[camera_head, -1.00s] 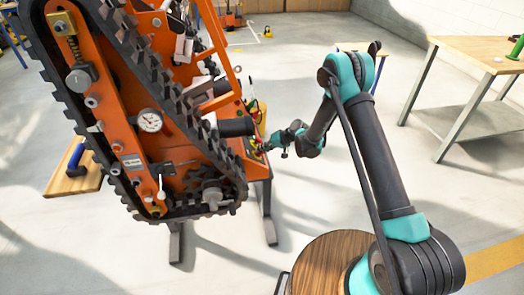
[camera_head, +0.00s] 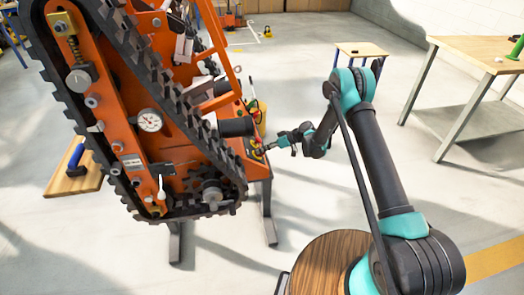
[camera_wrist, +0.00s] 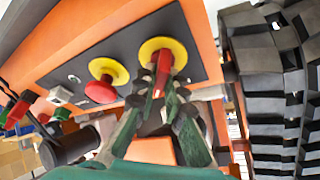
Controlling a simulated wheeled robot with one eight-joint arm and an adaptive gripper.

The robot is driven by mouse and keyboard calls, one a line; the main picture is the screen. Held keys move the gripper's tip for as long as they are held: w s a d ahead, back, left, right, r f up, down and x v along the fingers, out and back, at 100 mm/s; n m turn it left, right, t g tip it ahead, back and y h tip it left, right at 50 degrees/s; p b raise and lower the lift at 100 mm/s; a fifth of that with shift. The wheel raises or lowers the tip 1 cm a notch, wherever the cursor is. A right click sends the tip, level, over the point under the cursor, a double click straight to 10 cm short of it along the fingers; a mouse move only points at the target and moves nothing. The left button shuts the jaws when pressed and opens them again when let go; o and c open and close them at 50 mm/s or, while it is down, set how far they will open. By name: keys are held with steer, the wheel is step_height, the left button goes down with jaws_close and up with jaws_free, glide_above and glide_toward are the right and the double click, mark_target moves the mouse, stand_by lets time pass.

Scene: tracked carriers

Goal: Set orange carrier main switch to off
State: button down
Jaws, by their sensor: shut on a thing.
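The orange carrier (camera_head: 123,122) stands tilted on a stand at the left of the head view. Its dark control panel (camera_wrist: 207,72) shows in the wrist view. On it, a red switch handle (camera_wrist: 163,66) sits on a yellow round plate (camera_wrist: 152,46), which I take for the main switch. My gripper (camera_wrist: 164,88) is shut on this red handle, with a finger on each side; it also shows small at the panel in the head view (camera_head: 266,149). The handle's lower part is partly hidden by the fingers. I cannot read any on or off marks.
A red mushroom button (camera_wrist: 101,91) on a yellow plate is left of the switch. A black rubber track (camera_wrist: 270,80) runs close on the right. Open floor lies between.

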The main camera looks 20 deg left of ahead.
steer(key=n+g, duration=0.2)
steer(key=n, duration=0.3)
steer(key=shift+n+g+h, duration=0.4)
steer(key=shift+n+g, duration=0.3)
steer(key=shift+n, duration=1.1)
steer(key=c, duration=1.6)
jaws_free()
steer(key=shift+d, duration=0.1)
steer(key=v, duration=1.2)
